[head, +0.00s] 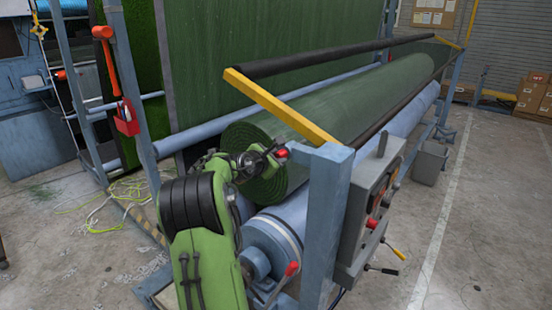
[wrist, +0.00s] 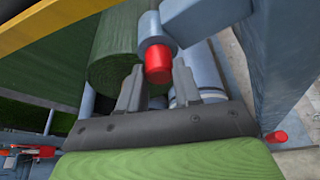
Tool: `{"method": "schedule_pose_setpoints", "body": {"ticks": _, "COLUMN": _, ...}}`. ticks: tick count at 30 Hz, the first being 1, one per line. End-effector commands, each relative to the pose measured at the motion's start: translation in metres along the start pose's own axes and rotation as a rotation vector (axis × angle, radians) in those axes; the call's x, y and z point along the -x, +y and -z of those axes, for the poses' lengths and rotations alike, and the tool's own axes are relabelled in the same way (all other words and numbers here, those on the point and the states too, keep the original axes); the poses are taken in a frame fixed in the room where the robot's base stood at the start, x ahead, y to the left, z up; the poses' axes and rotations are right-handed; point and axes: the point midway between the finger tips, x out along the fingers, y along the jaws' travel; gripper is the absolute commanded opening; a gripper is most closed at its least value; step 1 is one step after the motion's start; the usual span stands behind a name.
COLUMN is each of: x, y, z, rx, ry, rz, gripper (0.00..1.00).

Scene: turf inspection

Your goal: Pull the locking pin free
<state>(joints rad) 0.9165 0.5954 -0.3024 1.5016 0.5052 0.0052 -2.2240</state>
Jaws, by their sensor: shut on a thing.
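The locking pin has a red head (wrist: 158,64) that sits in a blue-grey sleeve (wrist: 154,28) on the frame in the wrist view. My gripper (wrist: 158,78) has one dark finger on each side of the red head and is shut on it. In the head view the red head (head: 282,153) shows small at the tips of my gripper (head: 273,156), in front of the end of the green turf roll (head: 265,178). The pin's shaft is hidden, so I cannot tell how deep it sits.
A blue-grey post (head: 326,225) and a control box (head: 372,205) with levers stand close right of my arm. A yellow bar (head: 280,108) slants above. A second red-tipped handle (head: 292,269) sits by the lower roller (head: 285,228).

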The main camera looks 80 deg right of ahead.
Motion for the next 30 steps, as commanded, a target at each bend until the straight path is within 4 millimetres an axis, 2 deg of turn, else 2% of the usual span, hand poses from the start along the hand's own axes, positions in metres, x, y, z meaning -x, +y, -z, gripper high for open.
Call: {"method": "schedule_pose_setpoints", "body": {"ticks": 30, "x": 0.033, "y": 0.001, "z": 0.013, "rx": -0.001, "ry": -0.001, "rz": -0.002, "gripper": 0.03}}
